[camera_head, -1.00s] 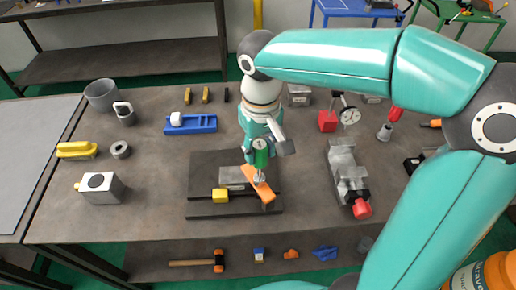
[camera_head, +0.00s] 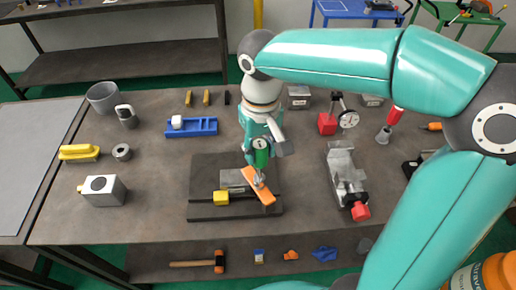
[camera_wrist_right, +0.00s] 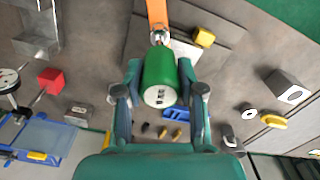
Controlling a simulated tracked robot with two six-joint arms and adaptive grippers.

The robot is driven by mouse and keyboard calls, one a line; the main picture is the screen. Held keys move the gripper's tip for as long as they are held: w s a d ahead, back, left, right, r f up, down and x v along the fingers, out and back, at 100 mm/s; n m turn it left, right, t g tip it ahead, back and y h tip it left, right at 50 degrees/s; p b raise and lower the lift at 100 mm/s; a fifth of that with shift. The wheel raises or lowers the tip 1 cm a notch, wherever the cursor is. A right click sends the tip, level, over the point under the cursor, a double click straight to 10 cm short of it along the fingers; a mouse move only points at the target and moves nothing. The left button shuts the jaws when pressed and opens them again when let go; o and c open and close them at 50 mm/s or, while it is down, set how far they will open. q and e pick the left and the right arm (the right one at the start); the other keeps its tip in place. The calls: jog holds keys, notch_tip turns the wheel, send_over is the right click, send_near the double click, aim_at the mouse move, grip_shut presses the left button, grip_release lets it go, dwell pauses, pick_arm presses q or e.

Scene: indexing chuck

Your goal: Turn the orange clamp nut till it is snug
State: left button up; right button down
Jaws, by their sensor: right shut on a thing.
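An orange bar-shaped clamp piece (camera_head: 264,194) lies at a slant over a dark fixture plate (camera_head: 205,209) with a yellow block (camera_head: 221,197) beside it. My right gripper (camera_head: 260,150) is shut on a green-handled tool (camera_wrist_right: 160,78), which stands roughly upright above the orange piece. The tool's metal end (camera_wrist_right: 158,37) reaches the orange piece, which also shows in the right wrist view (camera_wrist_right: 157,12). Whether the tip is fully seated cannot be told, and any separate nut under it is hidden. My left gripper is out of view.
A grey vise (camera_head: 344,168) with a red end stands to the right of the plate. A red block with a dial gauge (camera_head: 327,123) is behind it. A blue tray (camera_head: 200,127), a grey cup (camera_head: 103,97) and a grey box (camera_head: 102,190) stand left. Bench around the plate is partly clear.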

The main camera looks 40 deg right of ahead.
aim_at(260, 145)
dwell(0.3)
jog(key=shift+r+p, duration=1.2)
jog(key=shift+r, duration=1.35)
